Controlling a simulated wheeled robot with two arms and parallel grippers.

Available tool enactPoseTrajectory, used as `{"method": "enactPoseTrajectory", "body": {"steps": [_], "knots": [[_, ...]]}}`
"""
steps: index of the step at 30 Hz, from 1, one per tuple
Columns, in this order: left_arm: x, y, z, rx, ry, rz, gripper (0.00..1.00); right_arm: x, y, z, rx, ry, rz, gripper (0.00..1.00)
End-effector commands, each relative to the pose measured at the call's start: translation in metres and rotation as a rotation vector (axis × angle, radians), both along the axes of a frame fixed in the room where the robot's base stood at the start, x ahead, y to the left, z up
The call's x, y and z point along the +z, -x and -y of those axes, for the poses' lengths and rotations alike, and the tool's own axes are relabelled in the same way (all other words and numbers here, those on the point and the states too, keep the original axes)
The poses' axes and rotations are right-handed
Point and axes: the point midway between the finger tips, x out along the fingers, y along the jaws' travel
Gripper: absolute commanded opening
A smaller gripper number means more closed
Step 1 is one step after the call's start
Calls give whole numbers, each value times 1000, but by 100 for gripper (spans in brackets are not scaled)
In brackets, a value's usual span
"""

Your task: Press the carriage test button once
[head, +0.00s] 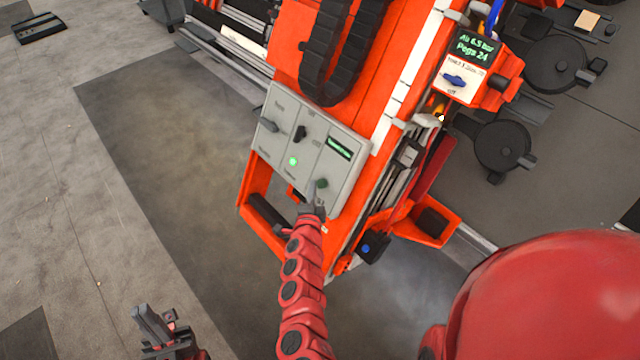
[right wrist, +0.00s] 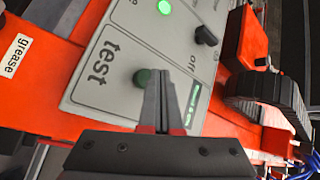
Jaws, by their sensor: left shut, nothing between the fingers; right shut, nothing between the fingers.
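The test button (right wrist: 145,77) is a dark green round knob on the grey control panel (right wrist: 97,75), beside the word "test" in the right wrist view. In the head view the button (head: 322,183) sits at the panel's lower right. My right gripper (right wrist: 163,75) is shut and empty, its fingertips at the panel face right beside the button; I cannot tell whether they touch it. In the head view the right gripper (head: 314,190) overlaps that corner of the panel. My left gripper (head: 150,318) is shut and empty, low at the left, away from the panel.
The panel also has a lit green lamp (head: 293,161), black selector knobs (head: 300,132) and a small display (head: 340,148). It is mounted on an orange gantry frame (head: 410,60) with a black cable chain (head: 325,50). A blue-knob box (head: 455,80) stands right.

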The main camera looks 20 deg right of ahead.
Motion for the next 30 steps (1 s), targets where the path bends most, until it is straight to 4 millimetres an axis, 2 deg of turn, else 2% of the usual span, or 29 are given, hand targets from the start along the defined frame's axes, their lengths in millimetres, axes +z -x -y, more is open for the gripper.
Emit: {"method": "enactPoseTrajectory", "body": {"steps": [30], "knots": [[-7,0,0,0,0,0,0,-4,-3,7,1,0,0,0]]}}
